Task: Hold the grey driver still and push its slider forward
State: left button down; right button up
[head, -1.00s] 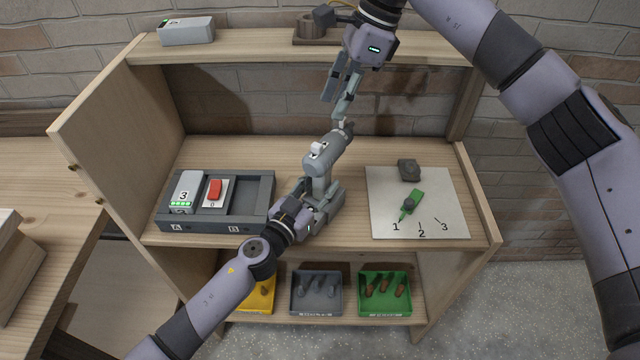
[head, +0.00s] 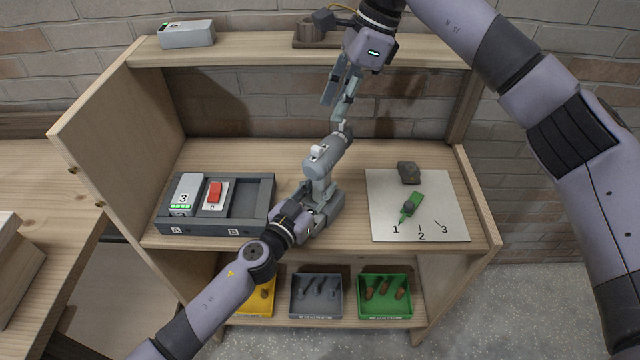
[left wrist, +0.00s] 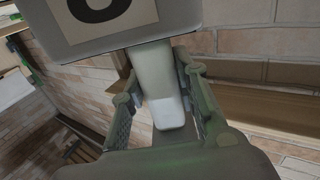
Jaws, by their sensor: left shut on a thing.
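My left gripper (head: 314,200) is shut on the driver's handle; in the left wrist view the handle (left wrist: 158,85) is between both fingers. A grey block with a dark mark on a pale label (left wrist: 95,22) fills the top of that view. My right gripper (head: 342,98) hangs above the driver's nose with its fingers apart and nothing between them. Whether a fingertip touches the nose is unclear.
A dark tray (head: 250,203) on the left holds a grey battery marked 3 (head: 185,194) and a red switch (head: 215,191). A white board (head: 445,205) on the right carries a green piece (head: 413,207) and a dark block (head: 408,172). Bins sit on the board below.

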jog(key=s+a+f+m+y, duration=0.1)
jog(key=s+a+f+m+g+y, duration=0.1)
jog(key=f, duration=0.1)
jog(key=s+a+f+y, duration=0.1)
jog(key=y, duration=0.1)
jog(key=shift+s+a+f+m+g, duration=0.1)
jog(key=shift+a+f+m+g, duration=0.05)
jog(key=shift+f+m+g, duration=0.2)
jog(key=c, duration=0.5)
jog(key=s+f+m+y, duration=0.1)
jog(key=s+m+y, duration=0.1)
jog(key=m, duration=0.1)
jog(key=f+m+y, duration=0.1)
jog(key=m+y, duration=0.1)
jog(key=shift+s+a+f, duration=0.25)
jog(key=shift+s+f, duration=0.1)
jog(key=shift+s, duration=0.05)
grip_shut()
jog(key=s+d+f+m+t+y, duration=0.3)
jog(key=d+m, duration=0.5)
jog(key=m, duration=0.6)
jog(key=shift+s+d+t+y, duration=0.3)
jog(key=shift+s+t+y, duration=0.15)
jog(key=shift+t+y, duration=1)
jog(key=shift+f, duration=0.1)
